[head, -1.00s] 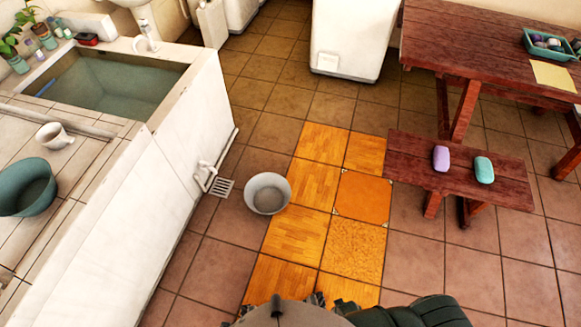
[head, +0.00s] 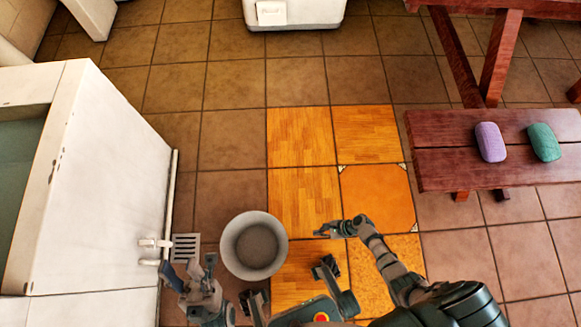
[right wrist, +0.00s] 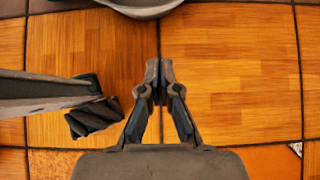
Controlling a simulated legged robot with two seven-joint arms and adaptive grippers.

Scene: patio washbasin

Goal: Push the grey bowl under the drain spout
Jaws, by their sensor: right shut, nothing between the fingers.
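The grey bowl (head: 236,262) stands upright on the floor, partly over the edge of the wood-patterned tiles. The drain spout (head: 150,243) is a short white pipe low on the basin wall, left of the bowl. A floor grate (head: 186,247) lies between spout and bowl. My left gripper (head: 190,268) is open, its fingers apart, in front of the grate and left of the bowl. My right gripper (head: 320,232) is shut and empty, right of the bowl and apart from it. In the right wrist view its fingers (right wrist: 160,80) meet, and the bowl's rim (right wrist: 140,11) shows at the top.
The white basin block (head: 95,170) borders the left side. A red wooden bench (head: 450,165) with a purple soap (head: 490,142) and a green soap (head: 543,142) stands at right. A white appliance (head: 295,12) is at the back. The floor behind the bowl is clear.

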